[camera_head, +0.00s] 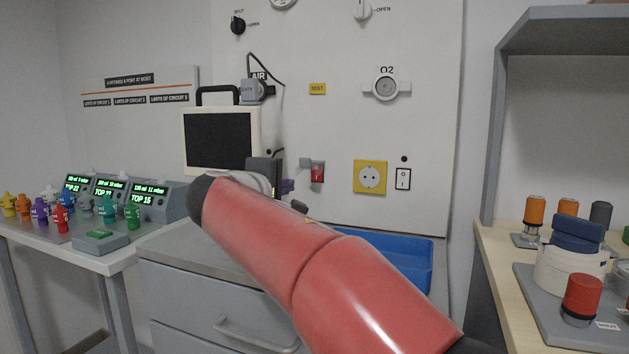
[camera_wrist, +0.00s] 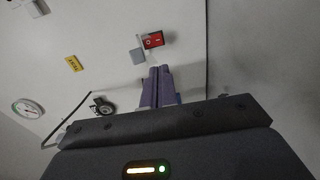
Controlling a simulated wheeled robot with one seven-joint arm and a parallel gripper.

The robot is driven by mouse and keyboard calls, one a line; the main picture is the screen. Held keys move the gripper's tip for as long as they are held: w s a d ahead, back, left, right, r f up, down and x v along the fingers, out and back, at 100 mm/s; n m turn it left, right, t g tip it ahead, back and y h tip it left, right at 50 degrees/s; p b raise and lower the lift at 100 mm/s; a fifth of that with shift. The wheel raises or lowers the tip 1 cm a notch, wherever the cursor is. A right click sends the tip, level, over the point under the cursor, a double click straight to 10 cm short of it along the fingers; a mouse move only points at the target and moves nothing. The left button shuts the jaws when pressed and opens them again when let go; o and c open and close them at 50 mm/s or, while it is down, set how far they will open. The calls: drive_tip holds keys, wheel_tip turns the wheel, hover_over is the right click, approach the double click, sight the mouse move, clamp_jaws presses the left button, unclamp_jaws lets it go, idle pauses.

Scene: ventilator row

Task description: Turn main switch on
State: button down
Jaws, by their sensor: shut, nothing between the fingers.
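A red rocker switch (camera_head: 318,172) is set in the white wall panel (camera_head: 330,130). In the wrist view the red switch (camera_wrist: 153,40) shows its marks, with a small grey plate (camera_wrist: 138,56) beside it. My gripper (camera_head: 288,186) is mostly hidden behind my red arm in the head view, left of the red switch. In the wrist view my gripper (camera_wrist: 160,70) has its purple fingers together and empty, tips just below the switch in the picture. I cannot tell whether they touch the panel. A white rocker switch (camera_head: 403,179) sits farther right, past a yellow socket (camera_head: 370,177).
A blue tray (camera_head: 405,262) lies below the panel. The AIR port (camera_head: 258,90) and O2 port (camera_head: 386,88) are higher up. Side tables hold coloured fittings.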

sight(317, 180)
drive_tip(key=p+x, duration=0.3)
drive_tip(key=x, duration=1)
drive_tip(key=shift+w+d, duration=0.25)
drive_tip(key=shift+w, duration=0.15)
drive_tip(key=shift+f, duration=0.15)
drive_tip(key=shift+w+f+b, duration=0.1)
drive_tip(key=shift+f+b, duration=0.1)
drive_tip(key=shift+b, duration=0.3)
drive_tip(key=shift+r, duration=0.2)
